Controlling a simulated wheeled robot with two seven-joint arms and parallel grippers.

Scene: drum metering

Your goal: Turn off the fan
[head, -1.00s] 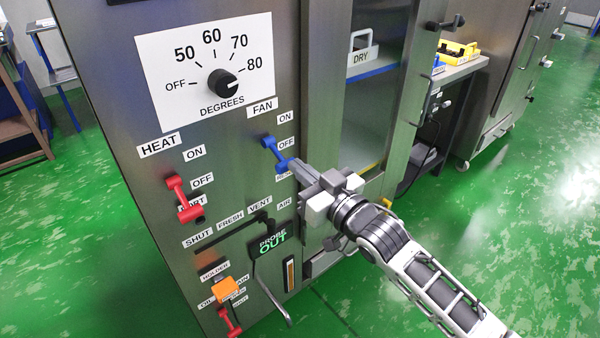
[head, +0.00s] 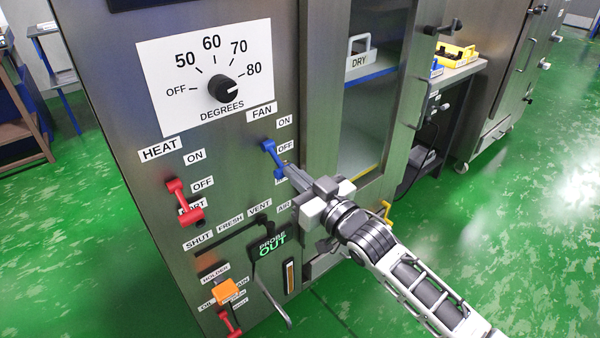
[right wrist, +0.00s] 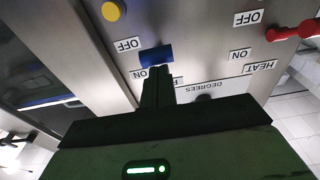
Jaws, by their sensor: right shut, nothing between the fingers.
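The fan switch is a blue lever (head: 274,157) under the FAN label, left of the ON and OFF labels on the steel panel. Its lower end points down and slightly right, below the OFF label. My right gripper (head: 286,169) is shut and empty, its tips at the lever's lower end; I cannot tell whether they touch. In the right wrist view the blue lever (right wrist: 156,54) lies just beyond the closed fingertips (right wrist: 158,70), between the OFF and ON labels. A label below OFF is partly hidden by my gripper. My left gripper is not in view.
The red HEAT lever (head: 183,200) is to the left, the black DEGREES dial (head: 222,88) above. Below are the PROBE OUT sign (head: 271,245), an orange block (head: 227,291) and another red lever (head: 230,322). The glass door (head: 370,110) is to the right.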

